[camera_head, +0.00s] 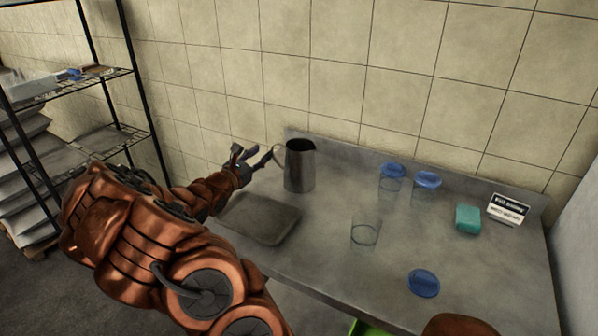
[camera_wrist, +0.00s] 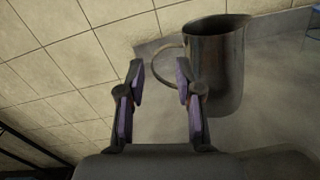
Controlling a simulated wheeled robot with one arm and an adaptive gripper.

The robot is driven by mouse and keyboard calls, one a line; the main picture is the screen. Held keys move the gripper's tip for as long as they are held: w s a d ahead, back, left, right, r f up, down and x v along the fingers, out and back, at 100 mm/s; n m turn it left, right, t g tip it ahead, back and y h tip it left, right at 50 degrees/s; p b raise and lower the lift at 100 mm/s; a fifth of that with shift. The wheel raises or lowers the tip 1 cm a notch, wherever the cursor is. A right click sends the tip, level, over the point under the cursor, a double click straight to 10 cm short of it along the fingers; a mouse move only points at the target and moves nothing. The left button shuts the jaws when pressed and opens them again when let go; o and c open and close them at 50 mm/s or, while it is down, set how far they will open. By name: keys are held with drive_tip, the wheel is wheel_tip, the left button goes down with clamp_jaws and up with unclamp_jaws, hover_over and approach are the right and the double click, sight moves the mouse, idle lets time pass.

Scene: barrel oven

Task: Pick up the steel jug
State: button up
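The steel jug (camera_head: 300,168) stands upright at the back left of the metal table, its handle pointing left and its top open. My gripper (camera_head: 258,153) is just left of the jug, at about the height of the handle. In the wrist view the jug (camera_wrist: 222,68) is at the upper right, its handle reaching left toward the fingers. My gripper (camera_wrist: 158,75) is open there, with a clear gap between its fingers. The right finger appears close to or overlapping the handle; I cannot tell whether they touch.
A flat grey tray (camera_head: 262,222) lies in front of the jug. A clear container (camera_head: 365,234), blue-lidded containers (camera_head: 391,186), a blue lid (camera_head: 424,283), a teal sponge (camera_head: 467,219) and a small sign (camera_head: 508,209) stand further right. A tiled wall (camera_head: 350,60) is behind, and a shelf rack (camera_head: 110,75) at left.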

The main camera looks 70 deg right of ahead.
sight(272, 150)
drive_tip(key=f+n, duration=0.1)
drive_tip(key=d+f+t, duration=0.1)
drive_tip(key=w+d+f+n, duration=0.1)
drive_tip(key=f, duration=0.1)
drive_tip(key=shift+w+f+n, duration=0.1)
drive_tip(key=shift+n, duration=0.2)
drive_tip(key=shift+d+f, duration=0.1)
drive_tip(key=shift+d, duration=0.1)
drive_tip(key=shift+s+d+p, duration=0.2)
drive_tip(key=shift+d+p, duration=0.2)
drive_tip(key=shift+d, duration=0.85)
drive_tip(key=shift+s+d+p, duration=0.15)
drive_tip(key=shift+d+p, duration=0.3)
drive_tip(key=shift+d, duration=0.75)
drive_tip(key=shift+s+d+p, duration=0.2)
drive_tip(key=shift+d+p, duration=0.2)
drive_tip(key=shift+d, duration=0.85)
clamp_jaws()
